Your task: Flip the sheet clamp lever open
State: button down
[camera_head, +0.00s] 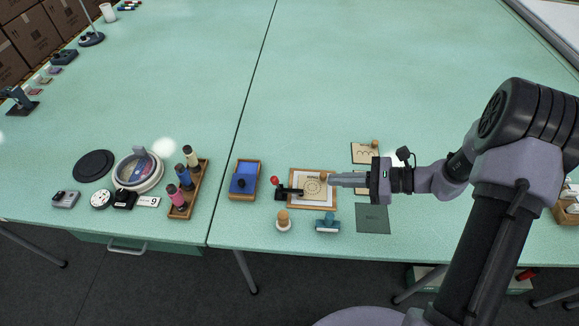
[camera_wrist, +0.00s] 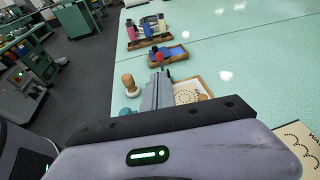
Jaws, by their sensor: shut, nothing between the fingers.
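The sheet clamp (camera_head: 290,192) is a small black toggle at the left edge of a wooden-framed board (camera_head: 327,202). Its lever ends in a red knob (camera_head: 274,181), which stands up at the clamp's left end. The board holds a pale sheet with a dotted round pattern (camera_head: 312,187). My gripper (camera_head: 331,180) is shut and empty, pointing left over the board, with its tips to the right of the clamp and apart from the knob. In the wrist view the red knob (camera_wrist: 158,57) shows just beyond the fingertips (camera_wrist: 160,74); the fingers hide most of the clamp.
A blue pad tray (camera_head: 243,180) and a spool rack (camera_head: 188,190) stand to the left. A wooden-knobbed stamp (camera_head: 283,221) and a teal stamp (camera_head: 327,223) stand in front of the board. Pattern cards (camera_head: 364,153) lie to the right. The table behind is clear.

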jog(key=shift+a+f, duration=0.1)
jog(key=b, duration=0.5)
send_over(288, 192)
jog(key=d, duration=0.1)
jog(key=f, duration=0.4)
jog(key=shift+s+d+f, duration=0.1)
jog(key=shift+d, duration=0.1)
jog(key=shift+a+f, duration=0.1)
jog(key=shift+a, duration=0.55)
